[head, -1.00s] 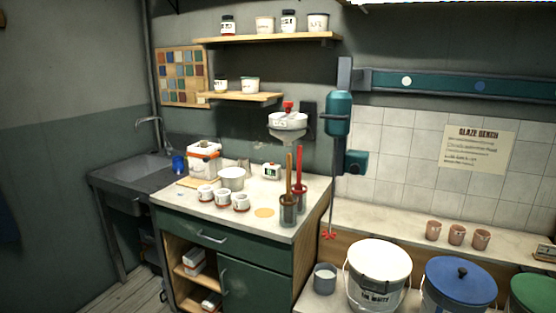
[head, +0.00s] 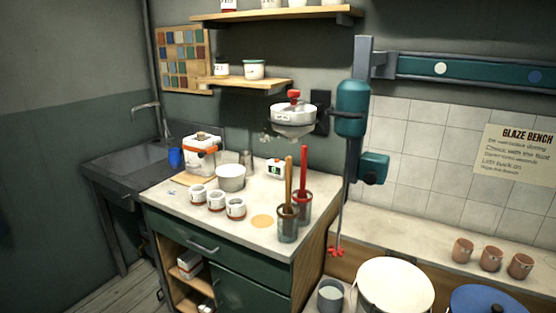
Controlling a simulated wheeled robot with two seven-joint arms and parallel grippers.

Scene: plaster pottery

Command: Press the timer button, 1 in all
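The timer (head: 275,169) is a small white box with a dark green display, standing at the back of the counter (head: 180,218). It sits right of the white bowl (head: 231,178) and behind the jars of tools. Its button is too small to make out. Neither of my grippers shows in the head view.
Two jars, one with a wooden handle (head: 288,180) and one with a red handle (head: 304,170), stand in front and right of the timer. Several white cups (head: 216,200) stand at the front left. A mixer (head: 352,108) and buckets (head: 395,289) are at the right.

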